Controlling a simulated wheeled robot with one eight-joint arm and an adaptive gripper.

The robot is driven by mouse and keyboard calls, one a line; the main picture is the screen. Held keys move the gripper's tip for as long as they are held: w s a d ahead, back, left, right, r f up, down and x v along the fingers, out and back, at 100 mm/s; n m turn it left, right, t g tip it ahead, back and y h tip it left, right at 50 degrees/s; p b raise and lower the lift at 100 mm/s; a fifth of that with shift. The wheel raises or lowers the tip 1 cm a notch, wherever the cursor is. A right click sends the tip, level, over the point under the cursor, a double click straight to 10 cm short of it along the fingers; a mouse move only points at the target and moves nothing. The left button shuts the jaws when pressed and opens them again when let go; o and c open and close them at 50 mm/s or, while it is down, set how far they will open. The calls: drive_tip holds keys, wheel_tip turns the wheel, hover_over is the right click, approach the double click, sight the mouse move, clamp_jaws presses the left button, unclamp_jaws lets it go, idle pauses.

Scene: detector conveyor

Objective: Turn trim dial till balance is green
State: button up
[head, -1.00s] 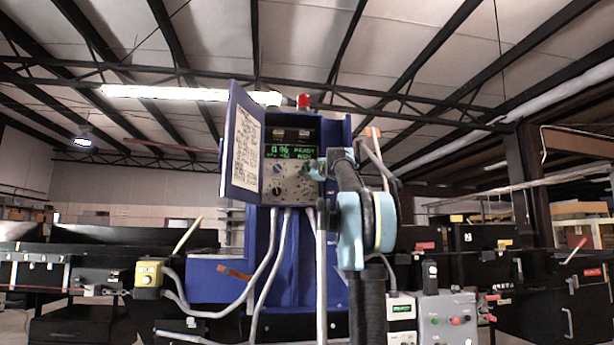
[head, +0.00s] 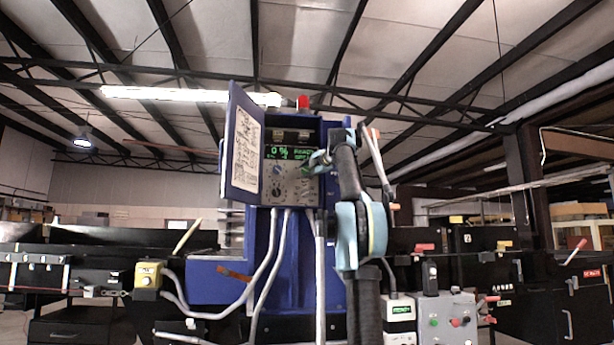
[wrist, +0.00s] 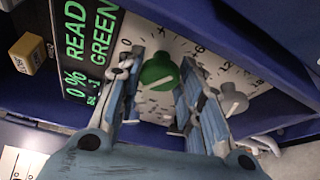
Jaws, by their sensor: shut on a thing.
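The open blue control cabinet (head: 335,205) stands in the middle of the head view. Its panel (head: 290,182) carries a green-lit display (head: 290,153). In the wrist view the display (wrist: 88,45) shows "0%", "READ" cut off at the edge, "GREEN" and a small reading like -1. A green dial knob (wrist: 158,72) sits on the light panel inside a printed number scale. My gripper (wrist: 162,75) is shut on this knob, one finger on each side. In the head view my gripper (head: 318,162) reaches the panel's right side, and the knob is hidden there.
A second, grey knob (wrist: 232,100) lies just right of my right finger. The cabinet door (head: 243,150) stands open at the left with a paper sheet on it. A yellow button box (head: 149,277) and a grey button box (head: 447,318) stand lower down.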

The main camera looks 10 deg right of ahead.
drive_tip(key=shift+n, duration=0.3)
idle(0.4)
drive_tip(key=o, duration=1.1)
drive_tip(key=shift+w+f, duration=0.1)
drive_tip(key=shift+c, duration=0.2)
drive_tip(key=v, duration=1.2)
